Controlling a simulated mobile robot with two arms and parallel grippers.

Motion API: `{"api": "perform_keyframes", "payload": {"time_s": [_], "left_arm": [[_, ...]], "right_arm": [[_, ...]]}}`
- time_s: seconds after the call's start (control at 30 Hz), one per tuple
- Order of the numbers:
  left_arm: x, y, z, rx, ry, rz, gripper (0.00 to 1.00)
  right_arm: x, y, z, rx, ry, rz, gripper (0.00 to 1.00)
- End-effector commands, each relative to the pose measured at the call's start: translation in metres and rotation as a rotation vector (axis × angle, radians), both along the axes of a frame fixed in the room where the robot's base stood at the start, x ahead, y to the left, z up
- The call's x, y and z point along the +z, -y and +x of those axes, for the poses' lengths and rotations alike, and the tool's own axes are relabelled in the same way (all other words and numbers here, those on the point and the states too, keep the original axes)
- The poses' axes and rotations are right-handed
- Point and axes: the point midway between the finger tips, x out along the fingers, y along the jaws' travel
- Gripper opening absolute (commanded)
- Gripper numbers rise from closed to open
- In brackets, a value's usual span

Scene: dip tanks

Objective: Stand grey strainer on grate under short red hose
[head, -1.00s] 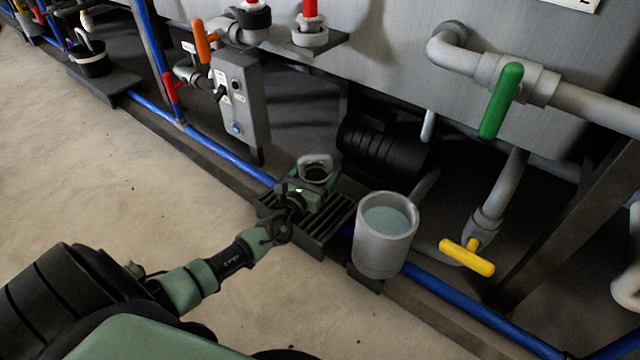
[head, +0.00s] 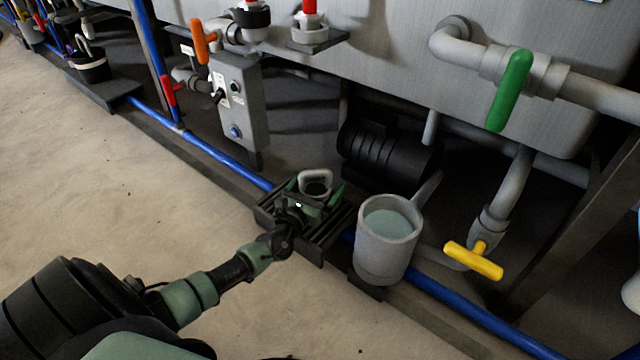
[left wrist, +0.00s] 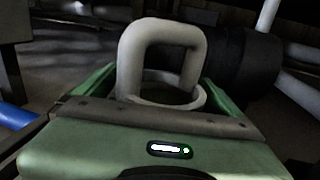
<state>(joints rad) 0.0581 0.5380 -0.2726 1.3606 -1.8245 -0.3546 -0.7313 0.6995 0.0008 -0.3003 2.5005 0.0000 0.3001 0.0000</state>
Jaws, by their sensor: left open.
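The grey strainer (head: 317,176), with a squared loop handle, appears upright on the dark slatted grate (head: 312,251). In the left wrist view the strainer (left wrist: 165,40) shows its handle and round rim; its lower part is hidden. My left gripper (head: 318,192) is open, with one green finger on each side of the strainer; it also shows in the left wrist view (left wrist: 158,92). I cannot tell whether the fingers touch it. My right gripper is not in view.
A grey bucket of liquid (head: 386,254) stands right of the grate. A blue pipe (head: 455,293) runs along the floor edge. A black motor (head: 385,150), a grey switch box (head: 238,100) and a yellow valve handle (head: 473,260) are close. The floor at left is clear.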

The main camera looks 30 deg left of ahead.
Motion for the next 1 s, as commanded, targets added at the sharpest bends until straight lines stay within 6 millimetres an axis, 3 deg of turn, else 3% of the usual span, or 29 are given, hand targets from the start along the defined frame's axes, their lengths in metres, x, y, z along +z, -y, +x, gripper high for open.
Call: {"api": "perform_keyframes", "payload": {"time_s": [0.17,0.7,1.0], "left_arm": [[0.005,0.0,-0.004,0.0,-0.001,-0.001,0.98],[0.006,0.013,-0.105,-0.001,-0.002,0.0,0.98],[0.004,0.014,-0.12,-0.001,0.001,-0.001,0.98]], "right_arm": [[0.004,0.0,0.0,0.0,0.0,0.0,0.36],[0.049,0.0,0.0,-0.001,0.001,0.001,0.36],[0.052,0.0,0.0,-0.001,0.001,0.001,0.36]]}}
